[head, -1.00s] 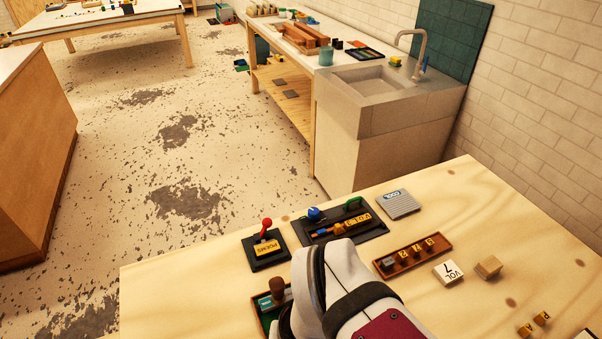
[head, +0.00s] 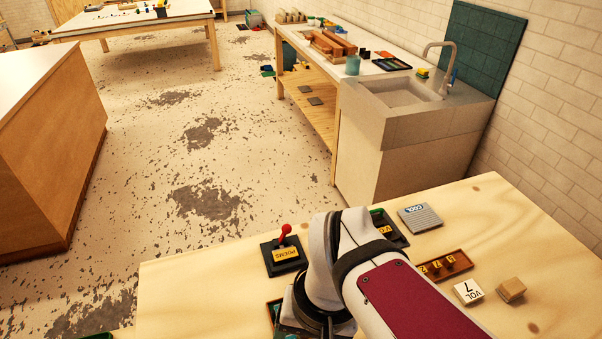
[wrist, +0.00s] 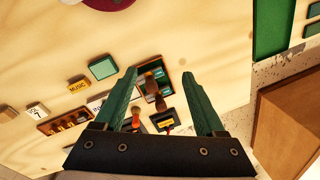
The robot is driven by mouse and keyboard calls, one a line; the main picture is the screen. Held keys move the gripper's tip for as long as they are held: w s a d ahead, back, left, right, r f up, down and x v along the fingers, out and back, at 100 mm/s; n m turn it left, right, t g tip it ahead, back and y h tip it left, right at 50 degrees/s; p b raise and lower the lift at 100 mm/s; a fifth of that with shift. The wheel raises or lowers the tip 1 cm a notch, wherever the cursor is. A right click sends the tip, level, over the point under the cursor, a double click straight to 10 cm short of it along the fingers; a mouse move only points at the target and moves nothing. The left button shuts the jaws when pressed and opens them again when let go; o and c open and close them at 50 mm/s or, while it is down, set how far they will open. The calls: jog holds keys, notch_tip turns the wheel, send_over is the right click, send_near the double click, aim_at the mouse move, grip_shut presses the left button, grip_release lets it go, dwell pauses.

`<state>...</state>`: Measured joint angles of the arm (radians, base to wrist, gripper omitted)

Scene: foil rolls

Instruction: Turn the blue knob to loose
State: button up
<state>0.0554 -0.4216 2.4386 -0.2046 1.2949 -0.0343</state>
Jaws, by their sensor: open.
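The blue knob is hidden in the head view behind my arm, and I cannot make it out in the wrist view. Only the right end of its dark panel (head: 398,239) shows, with part of a green handle (head: 377,211) and a yellow label. My gripper (wrist: 160,73) is open and empty, with its two green fingers spread wide. In the wrist view, the brown-knobbed tray (wrist: 143,72) shows between the fingers. The left finger covers part of the objects behind it.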

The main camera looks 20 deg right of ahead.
jog(key=w+d+f+n+t+h, duration=0.1)
jog(key=w+d+f, duration=0.1)
jog(key=w+d, duration=0.6)
jog(key=w+d+f+t+h, duration=0.15)
jog(key=w+d, duration=0.35)
jog(key=w, duration=0.7)
jog(key=w+d+f+n+t, duration=0.1)
jog(key=w+d, duration=0.5)
jog(key=w, duration=0.3)
jog(key=x, duration=1)
jog(key=w+d+x, duration=0.1)
jog(key=x, duration=0.4)
jog(key=shift+w, duration=0.15)
jog(key=shift+w+f, duration=0.2)
jog(key=shift+f, duration=0.35)
jog(key=shift+t, duration=0.25)
jog(key=shift+c, duration=0.4)
grip_shut()
